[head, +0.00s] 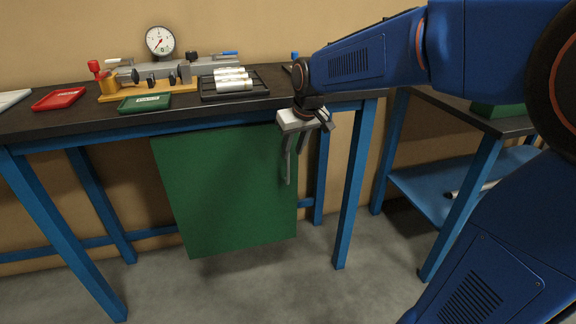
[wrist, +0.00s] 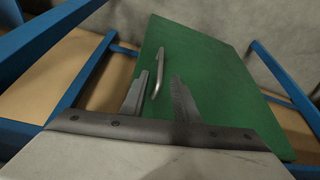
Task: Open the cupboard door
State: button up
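The cupboard door is a flat green panel (head: 225,190) under the dark workbench; it also shows in the wrist view (wrist: 215,75). It looks shut or nearly so; I cannot tell exactly. A slim metal bar handle (wrist: 158,72) stands on the door in the wrist view. My gripper (head: 295,170) is at the door's right side in the head view, pointing down. In the wrist view my gripper (wrist: 160,84) is open, and the handle appears between its fingertips, closer to the left finger. I see no clear contact, and the depth between them is hard to tell.
The workbench top (head: 60,122) carries a dial gauge (head: 160,41), a red tray (head: 58,98), a green tray (head: 145,102) and a rack of white cylinders (head: 234,84). Blue legs (head: 352,190) flank the door. Grey floor (head: 270,285) in front is clear.

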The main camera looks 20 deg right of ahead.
send_over(288, 181)
jog(key=f, duration=0.8)
jog(key=shift+w, duration=0.3)
jog(key=shift+r, duration=0.1)
grip_shut()
